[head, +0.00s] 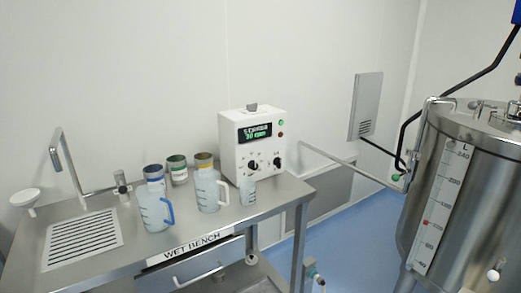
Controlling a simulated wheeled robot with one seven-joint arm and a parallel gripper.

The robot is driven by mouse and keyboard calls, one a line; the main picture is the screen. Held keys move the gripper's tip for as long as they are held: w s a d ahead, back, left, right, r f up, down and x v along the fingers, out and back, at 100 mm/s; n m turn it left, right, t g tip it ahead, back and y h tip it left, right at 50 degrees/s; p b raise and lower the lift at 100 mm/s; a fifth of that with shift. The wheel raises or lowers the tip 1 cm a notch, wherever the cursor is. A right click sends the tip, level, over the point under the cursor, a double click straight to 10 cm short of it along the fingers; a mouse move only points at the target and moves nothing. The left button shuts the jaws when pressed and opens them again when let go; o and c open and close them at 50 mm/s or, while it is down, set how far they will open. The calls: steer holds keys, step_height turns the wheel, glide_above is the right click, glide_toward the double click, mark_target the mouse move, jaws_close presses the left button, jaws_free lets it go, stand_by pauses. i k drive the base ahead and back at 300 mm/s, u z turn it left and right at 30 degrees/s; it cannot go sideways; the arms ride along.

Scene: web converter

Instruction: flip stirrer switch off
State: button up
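The stirrer control box (236,164) is white and stands upright at the right end of the steel bench, against the wall. Its dark display (255,133) is lit with green text that seems to include "30" and "RPM". A green lamp (281,122) shows at the upper right of the front, with a dark reddish one (280,134) below it. Two black knobs (253,166) (277,163) sit low on the front. I cannot make out which control is the switch or its position. My gripper is not in view.
A tap (67,163) rises at left. A steel tank (471,190) stands right, with blue floor (350,245) between.

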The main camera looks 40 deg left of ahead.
mark_target(277, 162)
steer(key=u, duration=1.25)
steer(key=i, duration=0.7)
steer(key=z, duration=0.75)
steer(key=i, duration=1.1)
steer(key=u, duration=0.8)
steer(key=i, duration=0.85)
steer(key=u, duration=0.75)
